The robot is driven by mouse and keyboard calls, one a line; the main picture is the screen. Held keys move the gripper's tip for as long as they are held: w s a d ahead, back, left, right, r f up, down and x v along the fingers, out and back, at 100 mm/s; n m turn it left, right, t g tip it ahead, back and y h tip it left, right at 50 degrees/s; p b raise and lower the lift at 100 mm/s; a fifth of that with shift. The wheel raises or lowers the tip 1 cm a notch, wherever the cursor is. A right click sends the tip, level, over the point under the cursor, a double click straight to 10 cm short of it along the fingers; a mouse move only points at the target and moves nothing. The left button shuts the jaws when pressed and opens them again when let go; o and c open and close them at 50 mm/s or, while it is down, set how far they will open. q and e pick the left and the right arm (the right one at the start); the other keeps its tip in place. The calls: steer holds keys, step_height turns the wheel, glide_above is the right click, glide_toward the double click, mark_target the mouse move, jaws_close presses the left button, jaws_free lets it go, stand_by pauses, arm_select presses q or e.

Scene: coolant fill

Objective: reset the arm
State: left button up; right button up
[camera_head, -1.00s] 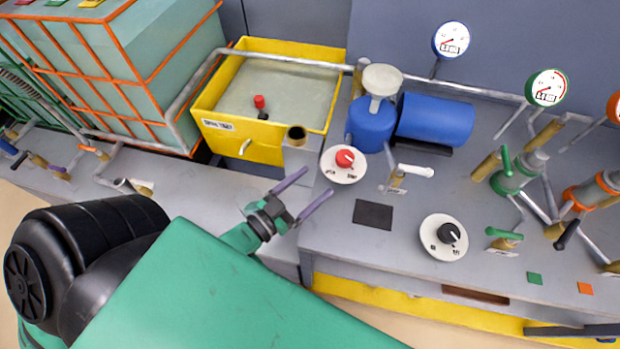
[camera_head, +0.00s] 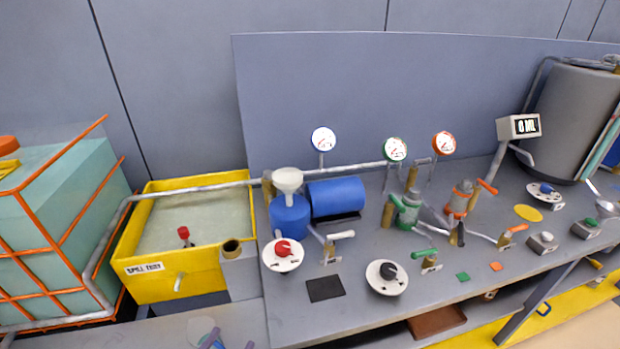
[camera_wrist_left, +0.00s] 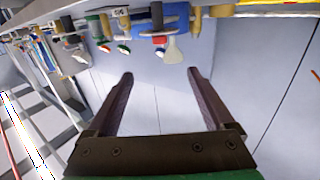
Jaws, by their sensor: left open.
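My left gripper (camera_head: 228,343) shows only as purple fingertips at the bottom edge of the head view, in front of the bench's left part. The rest of the left arm is out of that view. In the left wrist view the two dark fingers of the left gripper (camera_wrist_left: 160,82) stand wide apart with nothing between them. Beyond them are a grey wall and the bench fittings, which appear upside down. My right gripper is not in view.
The grey bench (camera_head: 340,318) carries a blue pump (camera_head: 336,197), a red knob (camera_head: 284,248), a black knob (camera_head: 388,271), valves and gauges. A yellow spill tray (camera_head: 150,272) and an orange-caged tank (camera_head: 60,215) stand at left. A display (camera_head: 525,126) reads 0 ML.

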arm_select(q)
steer(key=s+a+f+g+y, duration=0.2)
steer(key=s+f+g, duration=0.15)
steer(key=f, duration=0.95)
steer(key=s+a+f+g+y, duration=0.15)
steer(key=f+g, duration=0.25)
steer(key=f, duration=0.9)
steer(key=s+a+f+g+y, duration=0.1)
steer(key=s+f+g, duration=0.3)
steer(key=s+f, duration=0.4)
steer(key=s+a+f+n+g+y, duration=0.1)
steer(key=s+a+f+g, duration=0.3)
steer(key=s+f, duration=0.4)
steer(key=shift+s+a, duration=0.35)
steer(key=shift+s, duration=0.85)
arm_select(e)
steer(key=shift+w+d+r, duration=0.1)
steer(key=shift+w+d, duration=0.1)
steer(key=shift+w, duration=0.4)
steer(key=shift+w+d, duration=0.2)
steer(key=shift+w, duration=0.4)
arm_select(q)
steer(key=shift+g, duration=0.25)
